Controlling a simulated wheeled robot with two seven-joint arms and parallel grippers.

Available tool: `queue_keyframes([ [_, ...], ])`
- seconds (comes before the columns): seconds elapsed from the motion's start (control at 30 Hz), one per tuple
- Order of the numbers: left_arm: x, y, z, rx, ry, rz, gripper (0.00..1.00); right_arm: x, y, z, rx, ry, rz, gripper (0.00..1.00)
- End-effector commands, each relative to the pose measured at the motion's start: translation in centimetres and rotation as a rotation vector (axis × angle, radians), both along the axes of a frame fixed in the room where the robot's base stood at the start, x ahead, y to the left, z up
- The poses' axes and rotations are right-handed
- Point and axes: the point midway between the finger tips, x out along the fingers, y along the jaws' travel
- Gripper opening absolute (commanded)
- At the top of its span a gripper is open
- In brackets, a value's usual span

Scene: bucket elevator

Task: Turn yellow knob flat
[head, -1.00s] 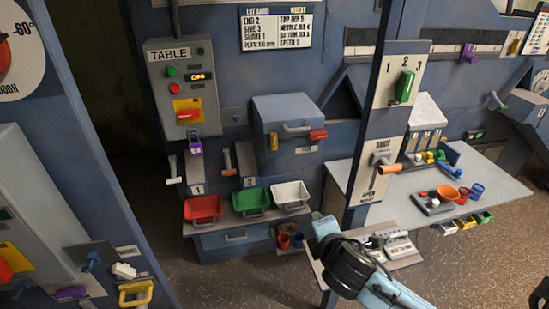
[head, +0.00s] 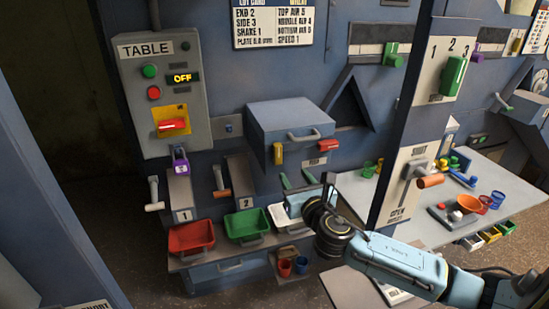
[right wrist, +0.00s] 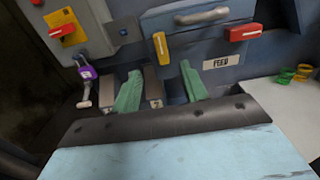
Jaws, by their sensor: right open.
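The yellow knob (head: 277,153) is on the lower front of the grey-blue box (head: 290,116), left of its grey handle. It stands upright, long side vertical. It also shows in the right wrist view (right wrist: 160,48), unobstructed and beyond my fingertips. My right gripper (head: 297,178) is open and empty, its two green fingers pointing up toward the box from just below it. In the right wrist view the fingers (right wrist: 160,70) are spread, with the knob lying above the gap between them. They appear apart from the knob. My left gripper is not in view.
A red knob (head: 327,145) sits to the right on the same box. Below are the red (head: 191,238), green (head: 246,224) and partly hidden white (head: 279,216) trays. Levers 1 (head: 154,194) and 2 (head: 221,181) stand at left. A post with an orange-handled lever (head: 430,181) rises beside my right arm.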

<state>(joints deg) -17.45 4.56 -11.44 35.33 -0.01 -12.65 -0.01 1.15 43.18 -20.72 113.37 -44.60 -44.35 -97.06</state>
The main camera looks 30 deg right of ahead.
Motion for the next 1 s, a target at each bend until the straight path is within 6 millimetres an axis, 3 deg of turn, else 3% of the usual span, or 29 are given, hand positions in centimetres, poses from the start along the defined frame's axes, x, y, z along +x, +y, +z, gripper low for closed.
queue_keyframes([
  [0.17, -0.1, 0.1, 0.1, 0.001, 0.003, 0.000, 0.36, 1.8, -0.4, 0.2, 0.002, -0.003, -0.002, 0.44],
  [0.7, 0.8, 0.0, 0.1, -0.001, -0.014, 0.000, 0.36, 10.9, -2.6, 0.0, 0.004, -0.001, -0.003, 0.44],
  [1.0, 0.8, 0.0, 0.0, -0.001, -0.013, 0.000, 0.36, 12.8, -3.0, 0.0, 0.003, -0.001, 0.000, 0.44],
])
